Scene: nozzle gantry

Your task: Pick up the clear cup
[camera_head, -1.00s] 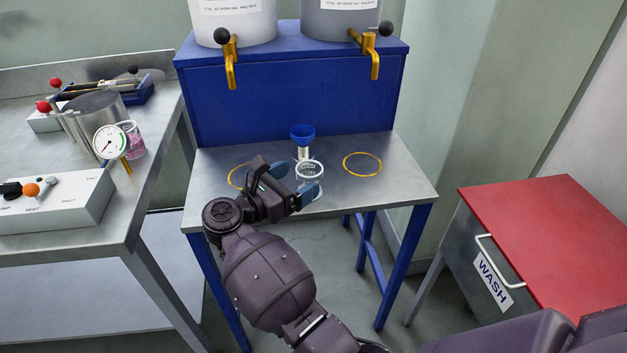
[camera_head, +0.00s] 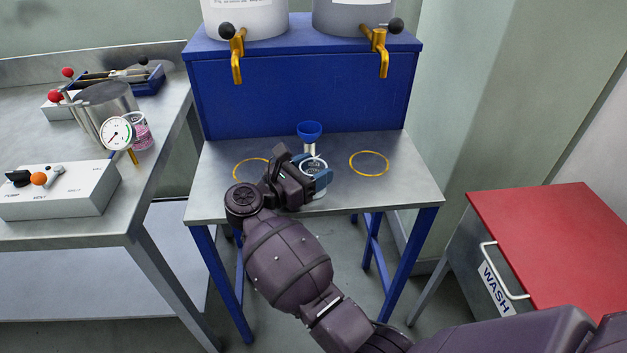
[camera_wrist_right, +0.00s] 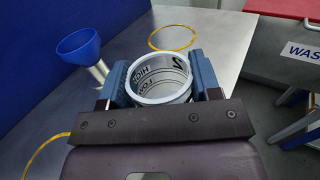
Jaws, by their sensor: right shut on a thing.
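The clear cup (camera_head: 314,166) stands on the steel table near its middle, with a white rim and dark printed markings. My right gripper (camera_head: 312,180) is shut on it. In the right wrist view the cup (camera_wrist_right: 160,78) sits between the two blue fingers of my right gripper (camera_wrist_right: 163,84), one on each side, and I look down into its open top. The cup looks empty. My left gripper is not in view.
A blue funnel (camera_head: 309,130) on a pale stem stands just behind the cup. Yellow rings (camera_head: 369,164) mark the table to either side. Gold taps (camera_head: 381,62) hang above from two containers. A red-topped WASH cabinet (camera_head: 550,235) stands right, a bench with a gauge (camera_head: 117,133) left.

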